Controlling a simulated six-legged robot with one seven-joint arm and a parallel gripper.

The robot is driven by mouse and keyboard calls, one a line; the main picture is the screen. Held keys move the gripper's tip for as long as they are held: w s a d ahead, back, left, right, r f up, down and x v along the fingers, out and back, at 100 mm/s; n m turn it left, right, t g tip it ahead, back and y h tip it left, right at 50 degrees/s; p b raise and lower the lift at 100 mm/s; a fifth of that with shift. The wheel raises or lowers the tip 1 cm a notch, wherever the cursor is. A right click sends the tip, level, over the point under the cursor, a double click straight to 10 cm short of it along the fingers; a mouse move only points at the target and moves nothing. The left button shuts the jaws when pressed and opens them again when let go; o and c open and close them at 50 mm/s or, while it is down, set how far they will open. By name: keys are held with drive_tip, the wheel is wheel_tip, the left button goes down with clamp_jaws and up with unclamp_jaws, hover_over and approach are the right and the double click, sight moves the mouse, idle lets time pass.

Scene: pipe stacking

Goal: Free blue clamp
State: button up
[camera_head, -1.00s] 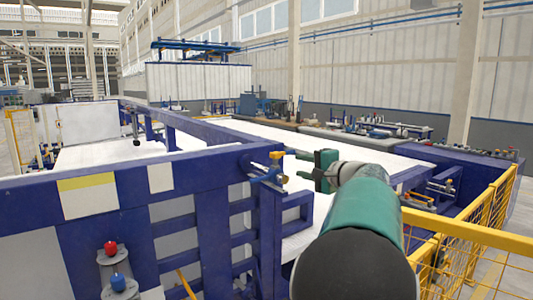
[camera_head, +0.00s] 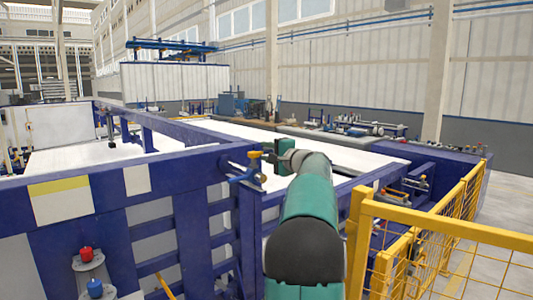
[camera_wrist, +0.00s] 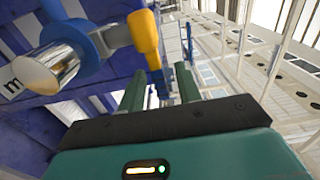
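The blue clamp (camera_head: 240,178) with a yellow handle (camera_head: 253,155) sits at the near corner post of the blue frame in the head view. In the wrist view its blue body (camera_wrist: 85,38), yellow handle (camera_wrist: 145,32) and shiny metal cylinder (camera_wrist: 48,70) fill the upper left. My gripper (camera_head: 268,157) is just right of the clamp in the head view. In the wrist view my gripper (camera_wrist: 158,80) shows two green fingers apart, with nothing held between them. The yellow handle lies above and beyond the fingertips; contact is not visible.
The blue frame (camera_head: 110,185) stands close in front and to the left. A yellow fence (camera_head: 440,225) stands near on the right. A long white surface (camera_head: 300,140) lies behind the frame. Red and blue knobs (camera_head: 86,255) are at the lower left.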

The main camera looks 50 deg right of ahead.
drive_tip(key=shift+w+d, duration=0.1)
drive_tip(key=shift+w, duration=0.25)
clamp_jaws()
